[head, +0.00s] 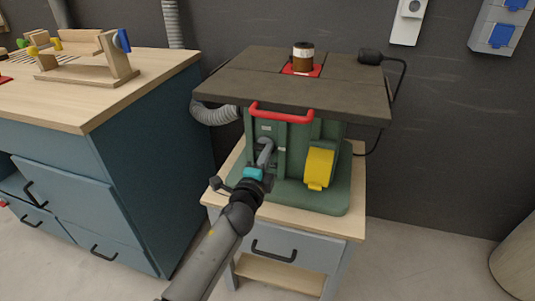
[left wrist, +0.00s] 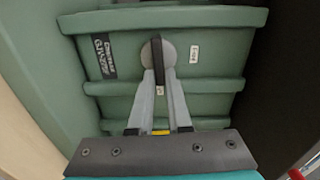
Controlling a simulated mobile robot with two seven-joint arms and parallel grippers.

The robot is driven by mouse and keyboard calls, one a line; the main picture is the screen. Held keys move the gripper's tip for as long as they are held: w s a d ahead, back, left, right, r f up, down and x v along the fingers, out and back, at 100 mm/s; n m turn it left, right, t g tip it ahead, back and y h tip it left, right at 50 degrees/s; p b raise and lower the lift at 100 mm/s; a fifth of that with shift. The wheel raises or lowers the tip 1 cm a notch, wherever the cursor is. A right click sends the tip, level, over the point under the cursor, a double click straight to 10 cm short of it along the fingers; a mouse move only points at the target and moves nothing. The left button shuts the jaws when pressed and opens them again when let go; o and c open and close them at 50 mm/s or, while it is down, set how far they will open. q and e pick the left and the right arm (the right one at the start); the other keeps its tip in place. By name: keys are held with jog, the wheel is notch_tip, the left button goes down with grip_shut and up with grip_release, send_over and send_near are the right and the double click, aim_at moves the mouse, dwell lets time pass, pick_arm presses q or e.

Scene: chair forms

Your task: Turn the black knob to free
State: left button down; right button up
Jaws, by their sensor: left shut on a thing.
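The black knob (left wrist: 157,62) sits on a round grey plate on the green front of the machine in the left wrist view. It stands nearly upright in that picture, with a small white mark near its lower end. The two grey fingers of my left gripper (left wrist: 161,80) are shut on it, one on each side. In the head view my left gripper (head: 267,149) reaches to the front of the green machine (head: 325,198), below the red bar. The knob is hidden there behind the gripper. My right gripper is not in view.
The machine has a dark table top (head: 340,90), a red bar (head: 282,115) and a yellow part (head: 319,167). It stands on a wooden-topped cabinet (head: 352,222). A blue workbench (head: 150,150) stands at the left. Bare floor lies at the right.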

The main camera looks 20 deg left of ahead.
pick_arm(q)
jog(key=shift+f+m, duration=0.1)
jog(key=shift+m, duration=0.3)
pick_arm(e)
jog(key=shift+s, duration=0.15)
pick_arm(q)
jog(key=c, duration=0.9)
grip_release()
jog(key=shift+o, duration=0.2)
jog(key=s+p, duration=0.2)
jog(key=s, duration=1.3)
jog(key=shift+s+a, duration=0.15)
jog(key=shift+a, duration=0.1)
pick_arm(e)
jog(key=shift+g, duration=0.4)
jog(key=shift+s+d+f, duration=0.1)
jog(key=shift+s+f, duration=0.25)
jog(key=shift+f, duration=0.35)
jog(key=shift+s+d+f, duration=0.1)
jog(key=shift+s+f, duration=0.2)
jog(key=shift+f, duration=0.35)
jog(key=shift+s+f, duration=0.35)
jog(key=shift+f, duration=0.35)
